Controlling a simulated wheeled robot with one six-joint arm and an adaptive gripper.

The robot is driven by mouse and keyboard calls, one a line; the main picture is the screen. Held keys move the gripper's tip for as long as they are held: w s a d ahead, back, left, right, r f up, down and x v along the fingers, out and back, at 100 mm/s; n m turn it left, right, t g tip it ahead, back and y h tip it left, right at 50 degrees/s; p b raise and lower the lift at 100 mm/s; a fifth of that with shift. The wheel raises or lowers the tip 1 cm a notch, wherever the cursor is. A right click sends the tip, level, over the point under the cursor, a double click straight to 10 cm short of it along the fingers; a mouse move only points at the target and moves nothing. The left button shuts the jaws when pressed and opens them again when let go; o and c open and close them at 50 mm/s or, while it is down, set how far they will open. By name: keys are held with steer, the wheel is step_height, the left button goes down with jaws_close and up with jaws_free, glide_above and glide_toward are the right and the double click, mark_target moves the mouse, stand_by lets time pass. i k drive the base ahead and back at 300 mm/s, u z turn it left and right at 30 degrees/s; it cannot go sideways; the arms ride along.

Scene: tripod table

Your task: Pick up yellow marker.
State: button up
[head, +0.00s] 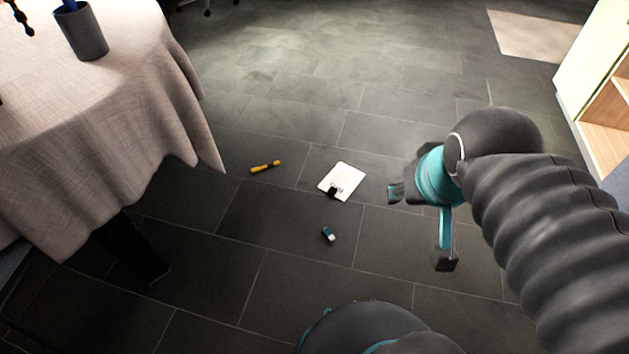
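The yellow marker (265,167) lies on the dark tiled floor, left of a white card or pad. It has dark bands and lies roughly level in the picture, tilted slightly up to the right. My gripper (420,226) is to the right of the marker and the white pad, well apart from both. Its two fingers are spread, with nothing visible between them. The marker is fully in view and nothing covers it.
A white pad with a black clip (343,180) and a small blue-and-white object (328,234) lie on the floor. A cloth-covered table (120,110) with a grey cup (82,32) stands left. A shelf unit (600,105) stands right. Open floor lies beyond the pad.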

mark_target(269, 165)
steer(key=z, duration=0.5)
steer(key=i, duration=0.75)
steer(key=u, duration=0.9)
steer(key=i, duration=1.05)
steer(key=u, duration=0.05)
